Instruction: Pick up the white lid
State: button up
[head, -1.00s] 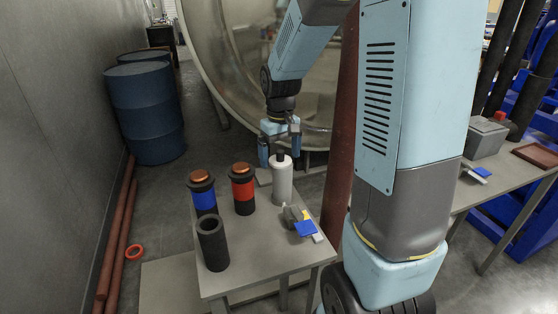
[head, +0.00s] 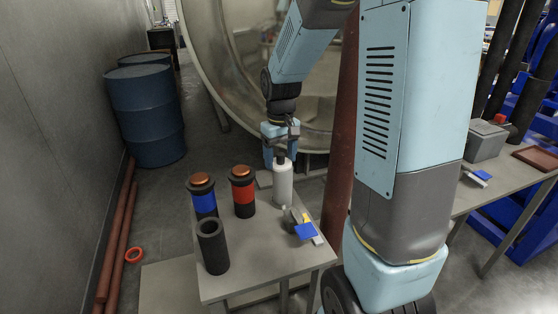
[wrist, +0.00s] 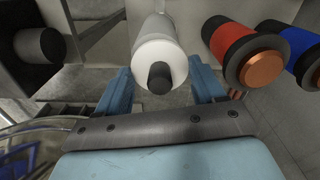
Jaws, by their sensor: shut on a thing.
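A white cylinder (head: 282,186) stands upright on the small grey table, to the right of the red-banded canister. Its white lid (wrist: 160,62), with a dark round knob on top, shows between my fingers in the wrist view. My gripper (head: 281,160) is at the top of the cylinder, pointing down. In the wrist view its blue fingers (wrist: 162,85) are on both sides of the lid, shut on it. The fingers partly hide the lid in the head view, and I cannot see a gap between lid and cylinder.
A red-banded canister (head: 243,195) and a blue-banded canister (head: 204,200) with copper tops stand to the left. A dark hollow tube (head: 213,250) stands nearer. A blue-and-grey item (head: 304,230) lies at the table's right edge. Blue drums (head: 148,115) stand by the wall.

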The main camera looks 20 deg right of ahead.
aim_at(281, 155)
notch_tip(281, 155, up, 9)
jog(key=shift+r, duration=0.1)
jog(key=shift+c, duration=1.1)
jog(key=f, duration=0.3)
jog(key=shift+s+f, duration=0.3)
jog(key=shift+f, duration=2.55)
jog(key=shift+f, duration=0.15)
jog(key=o, duration=1.4)
notch_tip(281, 155, up, 14)
jog(key=shift+f, duration=0.15)
